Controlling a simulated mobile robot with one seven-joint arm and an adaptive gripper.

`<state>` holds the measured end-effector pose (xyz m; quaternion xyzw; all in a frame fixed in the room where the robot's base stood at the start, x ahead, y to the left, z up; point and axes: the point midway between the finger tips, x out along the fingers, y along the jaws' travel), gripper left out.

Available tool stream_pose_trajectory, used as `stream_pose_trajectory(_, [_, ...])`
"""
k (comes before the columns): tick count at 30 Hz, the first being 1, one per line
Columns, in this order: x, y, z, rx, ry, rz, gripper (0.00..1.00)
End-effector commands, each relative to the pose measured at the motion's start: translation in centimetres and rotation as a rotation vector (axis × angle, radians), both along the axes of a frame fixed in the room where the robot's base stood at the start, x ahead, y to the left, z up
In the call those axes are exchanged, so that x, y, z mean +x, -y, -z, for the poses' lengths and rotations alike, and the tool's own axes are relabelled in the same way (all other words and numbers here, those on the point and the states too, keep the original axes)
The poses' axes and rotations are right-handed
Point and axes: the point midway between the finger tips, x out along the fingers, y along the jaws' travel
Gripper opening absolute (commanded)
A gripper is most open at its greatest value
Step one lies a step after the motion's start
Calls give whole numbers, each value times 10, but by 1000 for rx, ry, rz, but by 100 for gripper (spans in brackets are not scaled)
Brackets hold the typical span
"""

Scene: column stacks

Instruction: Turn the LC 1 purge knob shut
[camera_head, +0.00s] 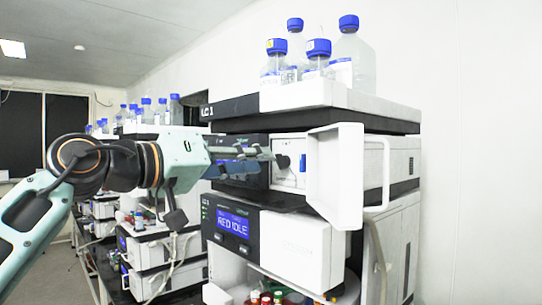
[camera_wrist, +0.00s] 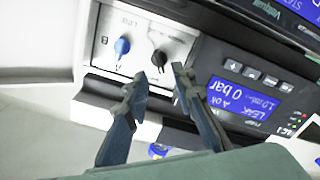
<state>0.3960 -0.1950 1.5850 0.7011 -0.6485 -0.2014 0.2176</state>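The LC 1 stack (camera_head: 207,112) stands right of centre in the head view. Its pump module has a panel with a black knob (camera_head: 283,162) and a blue knob (camera_head: 303,163). Labels are too small to tell which is the purge knob. In the wrist view the black knob (camera_wrist: 158,58) lies just beyond my fingertips, roughly between them, and the blue knob (camera_wrist: 122,46) is to its left. My gripper (camera_wrist: 160,75) is open and empty, its fingers apart from both knobs as far as I can tell. In the head view my gripper (camera_head: 268,155) reaches in from the left.
A white door (camera_head: 340,175) stands swung open right of the knobs. A display (camera_wrist: 240,100) reading 0 bar sits beside the panel. Blue-capped bottles (camera_head: 352,60) stand on top. More stacks stand behind at left.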

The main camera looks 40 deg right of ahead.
Motion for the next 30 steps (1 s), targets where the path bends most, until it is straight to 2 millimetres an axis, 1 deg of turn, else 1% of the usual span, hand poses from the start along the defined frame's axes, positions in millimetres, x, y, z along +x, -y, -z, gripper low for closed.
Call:
stream_pose_trajectory(1, [0, 10, -2, 2, 1, 3, 24])
stream_pose_trajectory(3, [0, 22, -2, 1, 2, 3, 24])
stream_pose_trajectory(7, [2, 37, -2, 0, 0, 1, 24])
stream_pose_trajectory(12, [4, 45, -1, 0, 1, -1, 24])
stream_pose_trajectory(19, [4, 46, 0, -1, 0, -2, 24])
stream_pose_trajectory(20, [4, 46, 0, -2, 0, -1, 23])
stream_pose_trajectory(26, [4, 46, 0, -2, 0, -1, 1])
stream_pose_trajectory(30, [4, 46, -1, -2, 0, -1, 0])
